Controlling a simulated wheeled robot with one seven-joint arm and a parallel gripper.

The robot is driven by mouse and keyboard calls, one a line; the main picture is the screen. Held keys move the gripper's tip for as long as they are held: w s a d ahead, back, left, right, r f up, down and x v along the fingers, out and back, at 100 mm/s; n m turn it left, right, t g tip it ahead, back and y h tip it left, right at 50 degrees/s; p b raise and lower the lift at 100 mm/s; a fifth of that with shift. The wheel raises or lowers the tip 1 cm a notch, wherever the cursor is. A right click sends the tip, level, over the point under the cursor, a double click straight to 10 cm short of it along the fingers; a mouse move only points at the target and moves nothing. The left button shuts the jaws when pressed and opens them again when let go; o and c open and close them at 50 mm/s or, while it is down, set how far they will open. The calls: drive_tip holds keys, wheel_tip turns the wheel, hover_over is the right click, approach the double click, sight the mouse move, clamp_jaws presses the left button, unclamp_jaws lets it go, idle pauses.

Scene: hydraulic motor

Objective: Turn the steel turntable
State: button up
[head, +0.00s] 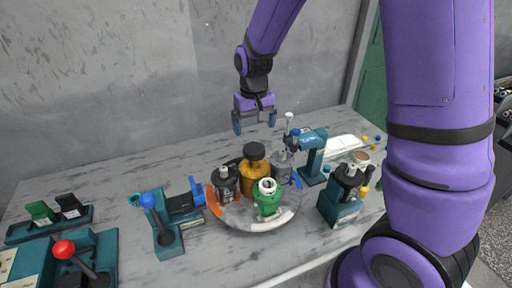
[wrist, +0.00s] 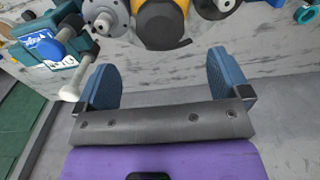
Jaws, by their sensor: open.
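The steel turntable (head: 239,219) is a round plate on the grey table, near its middle.
A teal press-like device (head: 314,150) stands right of the turntable, near my gripper. A teal stand (head: 342,203) is at the front right. A blue-knobbed lever (head: 158,222) and a red-knobbed lever (head: 82,262) are to the left. The table's back left is clear; a wall stands behind.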

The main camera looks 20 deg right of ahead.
sight(254, 147)
wheel_tip(254, 147, down, 9)
drive_tip(key=shift+r, duration=0.2)
idle(0.3)
drive_tip(key=c, duration=1.3)
